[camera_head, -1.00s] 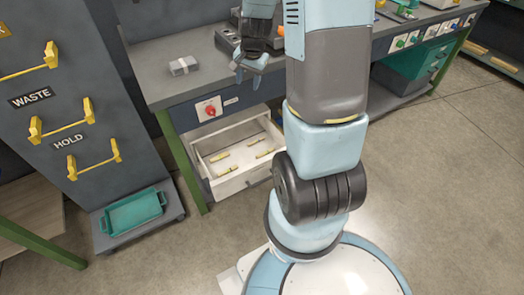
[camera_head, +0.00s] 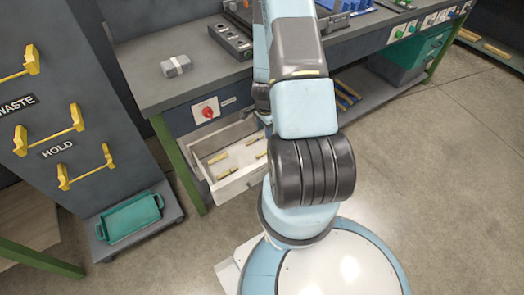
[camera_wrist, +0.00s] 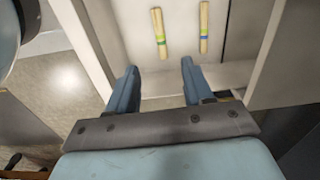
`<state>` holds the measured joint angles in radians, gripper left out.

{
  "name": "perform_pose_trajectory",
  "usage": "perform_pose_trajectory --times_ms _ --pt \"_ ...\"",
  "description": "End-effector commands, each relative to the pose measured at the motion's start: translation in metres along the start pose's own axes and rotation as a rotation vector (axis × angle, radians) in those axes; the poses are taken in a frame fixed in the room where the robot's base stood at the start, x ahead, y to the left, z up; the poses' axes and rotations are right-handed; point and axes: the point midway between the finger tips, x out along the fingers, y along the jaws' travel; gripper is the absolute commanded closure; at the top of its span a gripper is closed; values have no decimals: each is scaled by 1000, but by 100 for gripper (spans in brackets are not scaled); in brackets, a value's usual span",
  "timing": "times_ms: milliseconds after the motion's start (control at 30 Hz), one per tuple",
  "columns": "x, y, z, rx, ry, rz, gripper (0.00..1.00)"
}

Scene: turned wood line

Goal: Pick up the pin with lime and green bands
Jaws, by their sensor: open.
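In the wrist view, a light wooden pin (camera_wrist: 158,24) with what look like lime and green bands lies in the white drawer, just beyond my gripper. A second wooden pin (camera_wrist: 204,17) with green and blue bands lies to its right. My gripper (camera_wrist: 159,72) is open and empty, its two blue fingers pointing toward the pins, with the banded pin roughly in line with the gap. The open drawer (camera_head: 234,190) shows in the head view with several pins in it, their bands too small to tell. My arm hides the gripper there.
The drawer's side wall (camera_wrist: 273,55) rises right of the pins in the wrist view. A green tray (camera_head: 128,219) sits at the left.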

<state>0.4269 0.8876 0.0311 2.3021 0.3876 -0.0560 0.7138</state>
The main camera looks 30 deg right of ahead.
Motion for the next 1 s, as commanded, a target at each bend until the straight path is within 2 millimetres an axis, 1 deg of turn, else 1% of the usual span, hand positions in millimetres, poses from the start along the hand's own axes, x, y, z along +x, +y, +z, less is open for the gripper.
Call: perform_pose_trajectory --times_ms 233,700,800,1000 --pt "22 3 2 8 0 8 49" --pt "81 1 5 1 0 7 49" --pt "88 1 5 0 1 6 49" --pt "95 1 5 -1 0 5 49"
